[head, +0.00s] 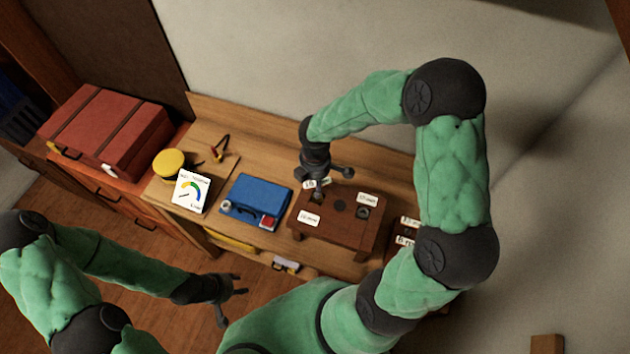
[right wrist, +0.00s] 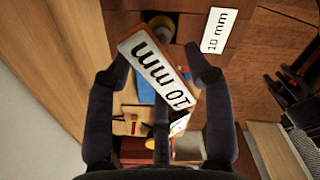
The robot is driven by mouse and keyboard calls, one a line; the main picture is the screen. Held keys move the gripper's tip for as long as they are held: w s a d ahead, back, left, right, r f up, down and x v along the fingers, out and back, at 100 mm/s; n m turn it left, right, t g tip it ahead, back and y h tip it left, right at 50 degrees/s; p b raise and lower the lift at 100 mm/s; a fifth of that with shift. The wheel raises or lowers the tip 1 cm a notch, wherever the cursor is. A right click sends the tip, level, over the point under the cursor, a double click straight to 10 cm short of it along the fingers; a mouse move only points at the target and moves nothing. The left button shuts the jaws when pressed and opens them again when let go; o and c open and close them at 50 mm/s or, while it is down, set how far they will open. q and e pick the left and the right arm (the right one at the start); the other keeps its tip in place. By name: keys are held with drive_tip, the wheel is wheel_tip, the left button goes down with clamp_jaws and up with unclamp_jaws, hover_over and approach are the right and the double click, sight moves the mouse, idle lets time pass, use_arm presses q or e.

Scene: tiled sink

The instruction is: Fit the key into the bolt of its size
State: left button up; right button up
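The wooden bolt block (head: 335,241) stands on the bench, with dark round bolts and white size labels on top. One bolt (head: 362,212) shows near the block's right side. My right gripper (head: 331,184) is over the block's left part. In the right wrist view its fingers (right wrist: 157,64) are on either side of a key with a white "10 mm" tag (right wrist: 160,75), and appear closed on it. A block label (right wrist: 219,30) beside it also reads "10 mm". The tag partly covers a bolt, and the key's lower end is hidden. My left gripper (head: 231,300) is open and empty, away from the bench.
A small rack (head: 400,257) with more labelled items stands right of the block, partly behind my right arm. A blue case (head: 258,192), a gauge card (head: 191,191) and a yellow round object (head: 168,163) lie to the left. A red toolbox (head: 107,130) is farther left.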

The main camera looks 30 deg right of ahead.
drive_tip(key=shift+r, duration=0.1)
wheel_tip(320, 180, up, 12)
idle(0.7)
idle(0.5)
